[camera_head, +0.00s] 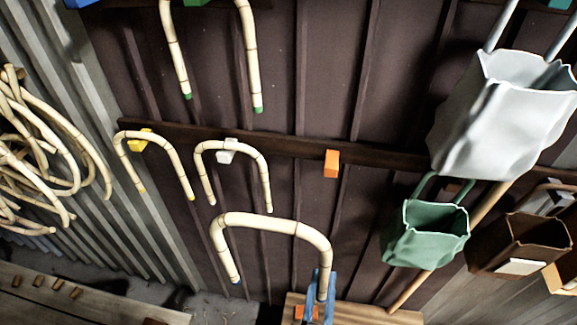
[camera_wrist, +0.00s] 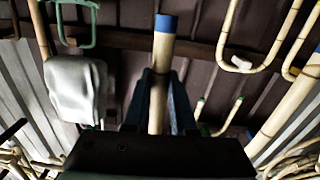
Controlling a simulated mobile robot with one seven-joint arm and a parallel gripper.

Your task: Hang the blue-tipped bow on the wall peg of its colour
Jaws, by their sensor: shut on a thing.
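The blue-tipped bow (camera_head: 270,224) is a pale, segmented cane U with its bend up and legs down. Its left leg ends in a blue tip (camera_head: 236,281). My gripper (camera_head: 318,290) is shut on its right leg, in front of the wall's lower part. In the wrist view the held leg (camera_wrist: 159,95) stands between my fingers (camera_wrist: 158,100), its blue end (camera_wrist: 166,24) beyond them. A blue peg (camera_head: 80,3) shows at the top left of the head view, partly cut off by the frame, up and left of the held bow.
A green-tipped bow (camera_head: 254,65) hangs at the top. Other bows hang on the yellow peg (camera_head: 139,139) and white peg (camera_head: 227,151). The orange peg (camera_head: 331,163) is bare. White (camera_head: 490,120) and green (camera_head: 428,225) bags hang right; coiled cane (camera_head: 40,165) is left.

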